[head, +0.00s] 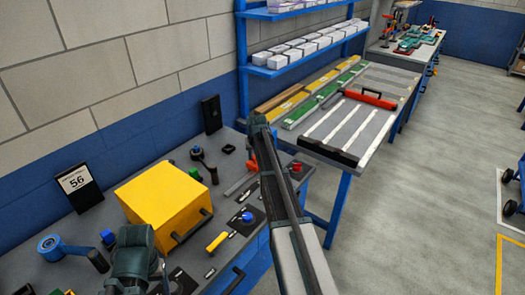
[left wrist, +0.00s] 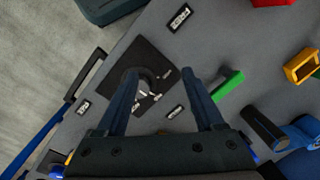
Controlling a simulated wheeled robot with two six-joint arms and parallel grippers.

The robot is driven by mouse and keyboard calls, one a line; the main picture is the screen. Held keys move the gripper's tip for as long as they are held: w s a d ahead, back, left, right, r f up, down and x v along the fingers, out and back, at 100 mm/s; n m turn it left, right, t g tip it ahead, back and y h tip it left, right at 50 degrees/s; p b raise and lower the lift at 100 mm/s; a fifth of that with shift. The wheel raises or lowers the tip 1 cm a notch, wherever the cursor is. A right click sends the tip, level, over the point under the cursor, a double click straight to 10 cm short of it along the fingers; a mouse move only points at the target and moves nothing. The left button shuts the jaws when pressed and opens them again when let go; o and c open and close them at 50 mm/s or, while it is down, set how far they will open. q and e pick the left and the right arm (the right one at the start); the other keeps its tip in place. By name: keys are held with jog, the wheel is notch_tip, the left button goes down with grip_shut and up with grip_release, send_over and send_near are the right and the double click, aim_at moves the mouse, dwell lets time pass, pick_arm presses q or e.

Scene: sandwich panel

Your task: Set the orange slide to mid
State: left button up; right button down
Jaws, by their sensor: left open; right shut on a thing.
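The orange slide (head: 252,162) shows as a small orange patch at the far part of the workbench, beside the end of my right arm. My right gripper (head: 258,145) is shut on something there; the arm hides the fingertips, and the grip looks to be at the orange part. I cannot read the slide's position or its marks. My left gripper (left wrist: 163,90) is open and empty in the left wrist view, its fingers over a black plate (left wrist: 132,52) with a round dial (left wrist: 138,82) and small labels. In the head view it is low at the left.
A yellow box (head: 165,200) stands on the workbench between my arms. A yellow handle (head: 217,241), a blue knob (head: 247,216) and a red knob (head: 296,168) are near the front edge.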

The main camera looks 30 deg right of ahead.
send_over(249, 175)
jog(key=shift+s, duration=0.1)
jog(key=c, duration=0.5)
grip_release()
pick_arm(q)
jog(key=shift+r, duration=0.15)
pick_arm(e)
jog(key=shift+r, duration=0.15)
pick_arm(q)
notch_tip(249, 175, up, 12)
jog(key=p, duration=1.2)
jog(key=shift+r+p, duration=0.2)
jog(key=shift+p, duration=0.15)
pick_arm(e)
jog(key=v, duration=1.3)
jog(key=shift+s+a+r, duration=0.1)
jog(key=shift+s+r, duration=0.1)
